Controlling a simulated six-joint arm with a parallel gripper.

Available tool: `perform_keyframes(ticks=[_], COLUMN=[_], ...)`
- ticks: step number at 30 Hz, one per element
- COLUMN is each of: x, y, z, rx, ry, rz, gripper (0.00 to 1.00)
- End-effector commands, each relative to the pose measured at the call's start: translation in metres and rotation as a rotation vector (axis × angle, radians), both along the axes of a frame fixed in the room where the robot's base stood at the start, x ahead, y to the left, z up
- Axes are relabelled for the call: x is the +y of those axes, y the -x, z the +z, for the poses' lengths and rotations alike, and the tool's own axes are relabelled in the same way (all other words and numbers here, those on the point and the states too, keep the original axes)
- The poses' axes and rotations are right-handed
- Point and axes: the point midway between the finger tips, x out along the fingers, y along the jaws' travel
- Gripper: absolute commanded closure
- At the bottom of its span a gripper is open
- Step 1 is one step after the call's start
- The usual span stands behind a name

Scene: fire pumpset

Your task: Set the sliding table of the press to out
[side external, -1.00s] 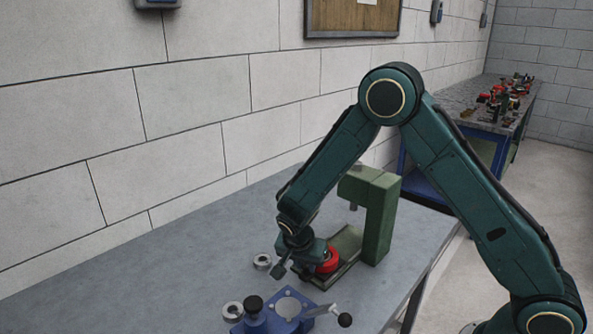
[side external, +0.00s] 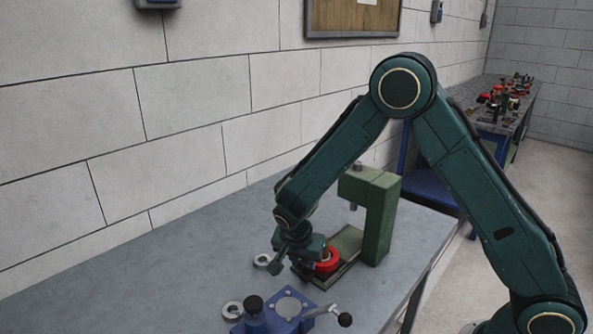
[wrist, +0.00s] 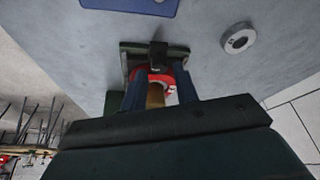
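The green press (side external: 378,215) stands on the grey bench with its C-shaped frame upright. Its sliding table (wrist: 178,53) shows in the wrist view as a dark green plate with a black upright knob (wrist: 158,50) near its outer edge. A red ring-like part (side external: 327,262) sits on the table; in the wrist view it lies around a brass-coloured cylinder (wrist: 155,95). My gripper (wrist: 157,72) is low over the table's outer end, its two blue fingers apart, either side of the knob with visible gaps. In the side view the gripper (side external: 297,262) hides part of the table.
A blue fixture (side external: 287,312) with a black knob and a lever stands on the bench in front of the press. Two metal rings (side external: 262,260) (side external: 232,310) lie to the left. The bench at far left is clear. The wall runs behind.

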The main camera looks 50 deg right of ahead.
Motion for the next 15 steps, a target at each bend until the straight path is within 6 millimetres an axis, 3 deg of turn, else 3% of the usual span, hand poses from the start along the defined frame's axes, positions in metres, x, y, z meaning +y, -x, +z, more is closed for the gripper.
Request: perform_keyframes(ticks=[15], x=[0.031], y=[0.012], z=[0.079], rx=[-0.005], ry=[-0.003], rz=[0.004], gripper=[0.70])
